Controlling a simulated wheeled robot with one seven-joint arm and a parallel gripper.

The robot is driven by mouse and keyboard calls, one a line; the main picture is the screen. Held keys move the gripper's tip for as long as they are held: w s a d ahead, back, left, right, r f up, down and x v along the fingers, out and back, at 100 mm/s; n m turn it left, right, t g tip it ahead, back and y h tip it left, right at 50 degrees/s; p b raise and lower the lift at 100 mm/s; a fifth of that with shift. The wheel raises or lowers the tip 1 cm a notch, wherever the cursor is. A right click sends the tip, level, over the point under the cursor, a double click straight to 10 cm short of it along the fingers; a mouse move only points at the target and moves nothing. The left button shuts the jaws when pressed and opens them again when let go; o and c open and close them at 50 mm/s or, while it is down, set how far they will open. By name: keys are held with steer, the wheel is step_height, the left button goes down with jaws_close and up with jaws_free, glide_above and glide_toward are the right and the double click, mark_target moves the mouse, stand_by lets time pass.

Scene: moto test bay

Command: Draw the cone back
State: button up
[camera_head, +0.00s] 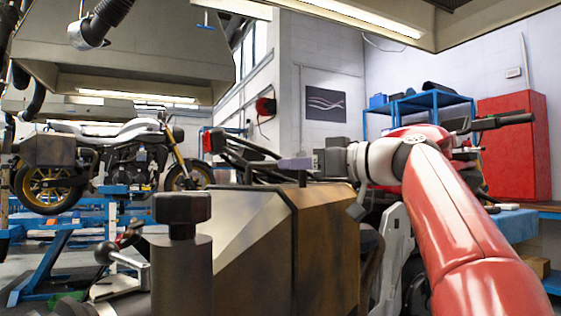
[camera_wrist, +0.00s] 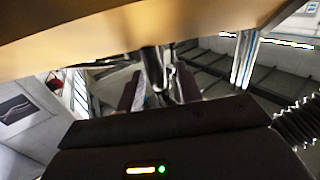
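The most cone-like thing I see is the grey flared nozzle (camera_head: 88,34) on a dark ribbed hose at the upper left of the head view. I cannot tell for sure that it is the task's cone. My gripper (camera_head: 290,164) points left at mid-height, beyond a brown-and-grey box, far from that nozzle. In the wrist view my gripper's two fingers (camera_wrist: 158,92) stand apart. A dark tube-like part shows between or behind them, and no contact with it is visible. A ribbed hose (camera_wrist: 297,122) shows at the right edge of the wrist view.
The brown-and-grey box (camera_head: 250,240) fills the near middle, with a dark knob (camera_head: 182,208) before it. A motorcycle (camera_head: 110,150) stands on a blue lift at left. A handlebar (camera_head: 500,122), red cabinet (camera_head: 515,150) and blue shelf (camera_head: 420,103) are at right.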

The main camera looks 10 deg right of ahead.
steer(key=shift+p+x, duration=0.35)
steer(key=shift+x, duration=1.4)
steer(key=shift+c, duration=0.2)
jaws_close()
